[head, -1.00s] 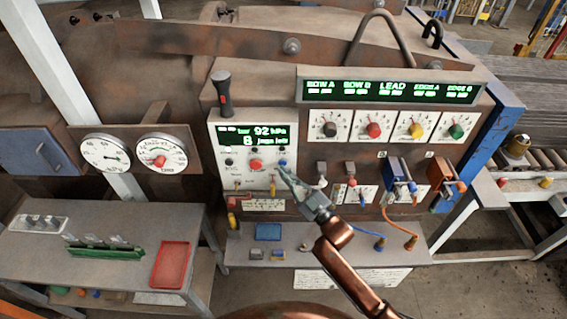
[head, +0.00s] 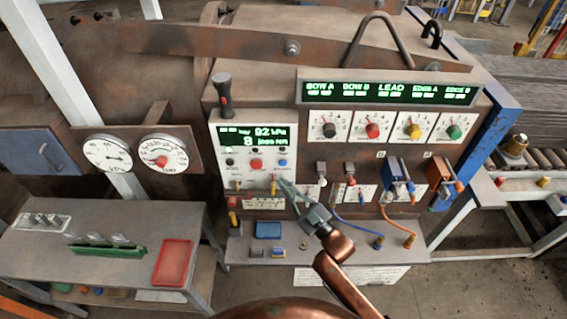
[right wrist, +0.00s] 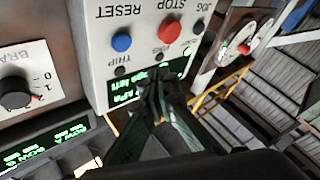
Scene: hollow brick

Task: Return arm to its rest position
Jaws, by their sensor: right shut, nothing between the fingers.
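My right gripper (head: 284,184) is in front of the lower right part of the white control panel (head: 228,170) in the head view. Its fingers are shut with nothing between them. In the right wrist view the shut fingertips (right wrist: 152,82) show in front of the panel's green display. The panel carries a red STOP button (head: 256,164), also in the right wrist view (right wrist: 170,29), and a blue RESET button (right wrist: 121,42). I cannot tell from the head view how far the tips are from the panel face. My left gripper is not in view.
A row of knobs (head: 373,130) sits right of the panel under a long green display (head: 390,92). Blue and orange cables hang below, above a grey shelf (head: 330,243). A side table with a red tray (head: 172,262) stands at left. Two round gauges (head: 107,154) sit above it.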

